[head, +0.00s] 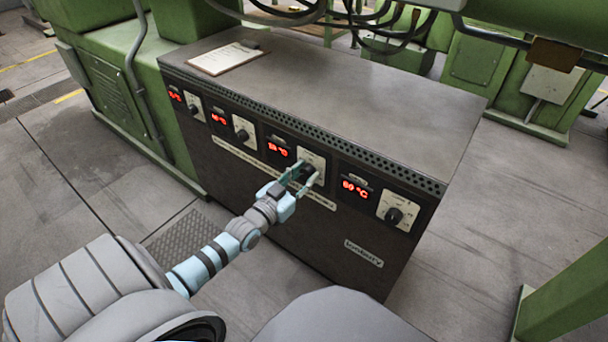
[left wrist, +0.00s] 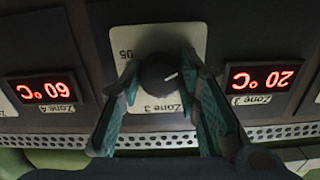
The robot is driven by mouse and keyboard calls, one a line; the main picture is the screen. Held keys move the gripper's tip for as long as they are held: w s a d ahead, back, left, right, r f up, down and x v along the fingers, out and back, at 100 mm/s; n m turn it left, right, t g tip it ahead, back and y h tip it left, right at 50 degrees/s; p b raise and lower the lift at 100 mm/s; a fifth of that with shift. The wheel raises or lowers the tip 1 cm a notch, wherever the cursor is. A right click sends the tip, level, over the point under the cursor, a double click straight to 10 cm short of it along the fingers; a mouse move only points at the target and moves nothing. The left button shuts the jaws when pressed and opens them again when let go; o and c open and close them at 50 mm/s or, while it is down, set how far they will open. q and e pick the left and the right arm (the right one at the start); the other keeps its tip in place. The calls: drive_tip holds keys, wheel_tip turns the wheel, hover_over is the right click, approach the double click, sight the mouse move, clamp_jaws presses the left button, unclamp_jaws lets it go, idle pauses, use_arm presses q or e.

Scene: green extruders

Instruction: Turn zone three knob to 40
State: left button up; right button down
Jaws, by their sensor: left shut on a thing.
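The zone three knob (left wrist: 158,75) is a round black dial on a cream plate (left wrist: 200,35), marked "Zone 3" in the left wrist view, which is upside down. My left gripper (left wrist: 160,68) has a teal finger on each side of the knob and is shut on it. A white mark shows on the knob's face. The red zone three display (left wrist: 262,77) looks like 20 °C. In the head view my left gripper (head: 304,178) reaches the third panel from the left, and its fingers mostly cover the knob. My right gripper is not in view.
The zone four display (head: 356,188) reads 60 °C, with its knob (head: 394,215) to the right. Two more displays and knobs sit to the left. A clipboard (head: 226,58) lies on the dark cabinet's top (head: 340,95). Green machines stand behind.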

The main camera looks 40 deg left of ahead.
use_arm(q)
drive_tip(key=shift+m+p, duration=0.55)
drive_tip(key=shift+m, duration=0.35)
drive_tip(key=m+p, duration=0.3)
drive_tip(key=m, duration=0.2)
drive_tip(key=shift+r+p, duration=0.15)
drive_tip(key=shift+p, duration=0.15)
drive_tip(key=shift+m, duration=0.6)
drive_tip(key=shift+m+p, duration=0.85)
drive_tip(key=shift+m, duration=0.65)
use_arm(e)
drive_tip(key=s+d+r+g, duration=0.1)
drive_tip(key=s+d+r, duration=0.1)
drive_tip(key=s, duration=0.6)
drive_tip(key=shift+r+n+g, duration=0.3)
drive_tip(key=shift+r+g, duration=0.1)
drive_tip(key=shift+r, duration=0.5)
use_arm(q)
drive_tip(key=shift+a, duration=0.1)
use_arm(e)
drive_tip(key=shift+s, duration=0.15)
use_arm(q)
drive_tip(key=o, duration=1.1)
drive_tip(key=shift+o, duration=0.2)
